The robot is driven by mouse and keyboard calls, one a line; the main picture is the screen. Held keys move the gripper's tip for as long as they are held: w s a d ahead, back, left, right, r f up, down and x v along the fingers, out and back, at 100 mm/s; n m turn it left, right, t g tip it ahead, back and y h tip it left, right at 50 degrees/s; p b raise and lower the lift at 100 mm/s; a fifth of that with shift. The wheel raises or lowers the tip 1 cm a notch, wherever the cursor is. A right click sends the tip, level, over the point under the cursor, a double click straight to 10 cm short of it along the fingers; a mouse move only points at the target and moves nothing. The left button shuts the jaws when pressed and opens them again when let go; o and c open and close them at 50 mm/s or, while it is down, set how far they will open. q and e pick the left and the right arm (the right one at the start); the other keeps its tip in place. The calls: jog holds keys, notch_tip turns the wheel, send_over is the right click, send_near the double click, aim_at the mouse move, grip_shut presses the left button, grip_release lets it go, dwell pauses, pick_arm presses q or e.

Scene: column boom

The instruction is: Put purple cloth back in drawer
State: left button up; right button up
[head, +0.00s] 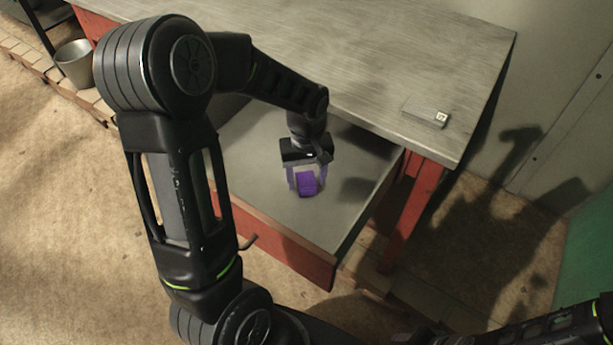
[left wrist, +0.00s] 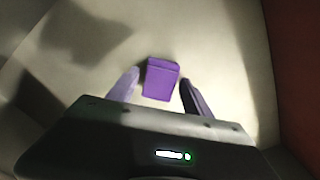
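The purple cloth (head: 307,184) is a small folded block lying on the floor of the open drawer (head: 262,178). My left gripper (head: 306,187) points down into the drawer, with its fingers on either side of the cloth. In the left wrist view, the cloth (left wrist: 162,80) shows between and slightly beyond the open fingertips (left wrist: 160,77), with a narrow gap at the left finger. The right finger is very close to it; I cannot tell whether they touch. Part of my right arm shows at the lower right, but its gripper is out of view.
The drawer pulls out from under a grey-topped workbench (head: 400,50) with red legs. A small grey box (head: 425,113) lies on the bench top near its right corner. A metal bucket (head: 76,64) stands at the far left. The drawer floor around the cloth is clear.

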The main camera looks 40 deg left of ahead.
aim_at(307, 180)
pick_arm(q)
jog(key=shift+o, duration=0.2)
jog(key=shift+r, duration=0.15)
notch_tip(307, 180, up, 12)
jog(key=p, duration=0.1)
dwell(0.4)
dwell(0.6)
